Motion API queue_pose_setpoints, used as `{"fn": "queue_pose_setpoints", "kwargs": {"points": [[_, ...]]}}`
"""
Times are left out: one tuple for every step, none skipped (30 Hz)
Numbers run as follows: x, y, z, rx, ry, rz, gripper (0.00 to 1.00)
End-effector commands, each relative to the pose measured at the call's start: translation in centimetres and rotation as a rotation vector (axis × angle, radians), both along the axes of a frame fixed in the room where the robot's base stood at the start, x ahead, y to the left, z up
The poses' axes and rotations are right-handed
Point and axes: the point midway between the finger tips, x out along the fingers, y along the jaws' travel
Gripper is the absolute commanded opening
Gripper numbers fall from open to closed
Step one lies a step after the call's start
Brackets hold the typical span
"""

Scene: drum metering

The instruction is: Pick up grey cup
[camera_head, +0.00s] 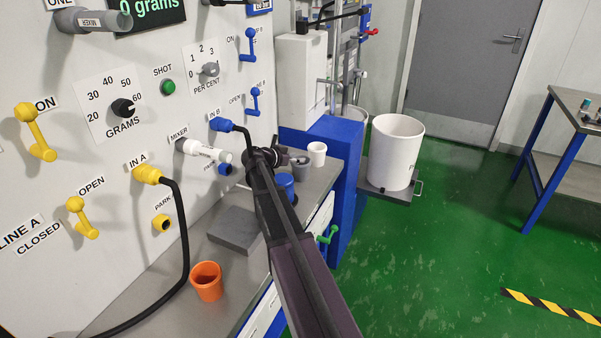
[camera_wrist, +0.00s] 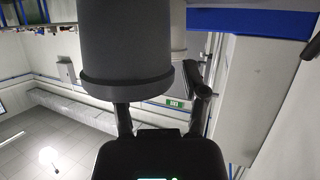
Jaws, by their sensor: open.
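The grey cup (camera_head: 300,167) stands on the grey bench just right of my gripper (camera_head: 279,158) in the head view. In the wrist view the grey cup (camera_wrist: 125,45) is very close and large, filling the upper middle, with its thick rim facing the gripper body. My gripper (camera_wrist: 162,105) is open there, one finger below the cup's rim and the other to its right. The cup looks partly between the fingers; I cannot tell whether they touch it.
A white cup (camera_head: 317,153) stands just behind the grey cup. A blue cup (camera_head: 286,184) is near my arm, and an orange cup (camera_head: 206,282) is at the bench front. The white mixer nozzle (camera_head: 207,153) and black hose (camera_head: 182,235) stick out from the panel at left.

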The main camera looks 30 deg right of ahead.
Motion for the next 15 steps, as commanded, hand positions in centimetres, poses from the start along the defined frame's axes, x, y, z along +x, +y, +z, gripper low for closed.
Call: {"fn": "queue_pose_setpoints", "kwargs": {"points": [[0.00, 0.01, 0.02, 0.000, 0.000, 0.000, 0.56], [0.00, 0.02, 0.01, 0.000, 0.000, 0.000, 0.56], [0.00, 0.03, 0.01, 0.000, 0.000, 0.000, 0.56], [0.00, 0.03, 0.01, 0.000, 0.000, 0.000, 0.56], [0.00, 0.04, 0.02, 0.000, 0.000, 0.000, 0.56], [0.00, 0.04, 0.02, 0.000, 0.000, 0.000, 0.56], [0.00, 0.04, 0.02, 0.000, 0.000, 0.000, 0.56], [0.00, 0.04, 0.02, 0.000, 0.000, 0.000, 0.56], [-0.01, 0.05, 0.02, 0.000, 0.000, 0.000, 0.56], [0.00, 0.05, 0.01, 0.000, 0.000, 0.000, 0.56], [0.00, 0.05, 0.01, 0.000, 0.000, 0.000, 0.50], [0.00, 0.05, 0.01, 0.000, 0.000, 0.000, 0.38], [0.00, 0.06, 0.01, 0.000, 0.000, 0.000, 0.29], [0.00, 0.06, 0.01, 0.000, 0.000, 0.000, 0.20], [0.00, 0.06, 0.01, 0.000, 0.000, 0.000, 0.09]]}}
